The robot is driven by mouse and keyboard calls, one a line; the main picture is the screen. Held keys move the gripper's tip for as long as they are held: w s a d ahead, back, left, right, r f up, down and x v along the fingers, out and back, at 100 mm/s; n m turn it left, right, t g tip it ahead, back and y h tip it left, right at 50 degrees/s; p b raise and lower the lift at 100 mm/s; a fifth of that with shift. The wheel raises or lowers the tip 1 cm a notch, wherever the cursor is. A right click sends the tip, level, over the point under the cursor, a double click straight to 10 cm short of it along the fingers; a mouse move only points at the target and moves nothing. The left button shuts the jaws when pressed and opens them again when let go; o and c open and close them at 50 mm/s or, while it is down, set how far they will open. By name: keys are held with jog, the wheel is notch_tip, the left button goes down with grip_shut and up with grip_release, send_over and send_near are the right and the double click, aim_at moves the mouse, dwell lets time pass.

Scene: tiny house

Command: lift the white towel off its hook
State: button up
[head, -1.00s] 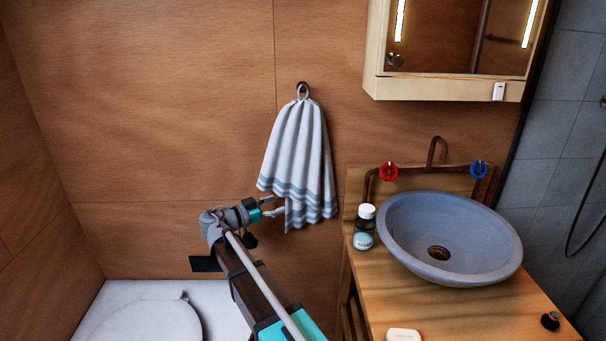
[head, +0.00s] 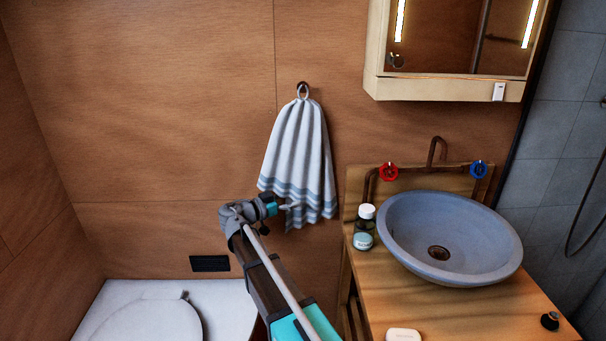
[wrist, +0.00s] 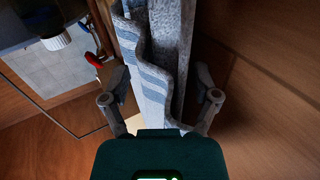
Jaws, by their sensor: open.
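The white towel (head: 299,150) with blue-grey stripes near its lower edge hangs by a loop from a dark hook (head: 303,87) on the wooden wall. My gripper (head: 287,207) is at the towel's lower left edge in the head view. In the wrist view my gripper (wrist: 161,90) has its two fingers spread apart, with the towel (wrist: 160,60) running between them. The fingers are not closed on the cloth. The hook is out of the wrist view.
A wooden counter (head: 450,305) with a blue-grey basin (head: 450,240) stands to the right. A small bottle (head: 364,228) sits near its left edge. A mirror cabinet (head: 445,88) hangs above. A toilet (head: 150,318) is at the lower left.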

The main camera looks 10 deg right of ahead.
grip_shut()
dwell(0.4)
jog(key=shift+r, duration=0.15)
jog(key=shift+r+p, duration=0.65)
jog(key=shift+p, duration=0.15)
jog(key=s+a, duration=0.1)
jog(key=s, duration=0.8)
jog(key=s+a, duration=0.2)
jog(key=s, duration=0.6)
jog(key=shift+s+a, duration=0.25)
jog(key=shift+s, duration=0.1)
jog(key=shift+r, duration=0.25)
jog(key=shift+s+r+p, duration=0.15)
jog(key=shift+r+p, duration=0.5)
jog(key=shift+p, duration=0.25)
jog(key=shift+s, duration=0.2)
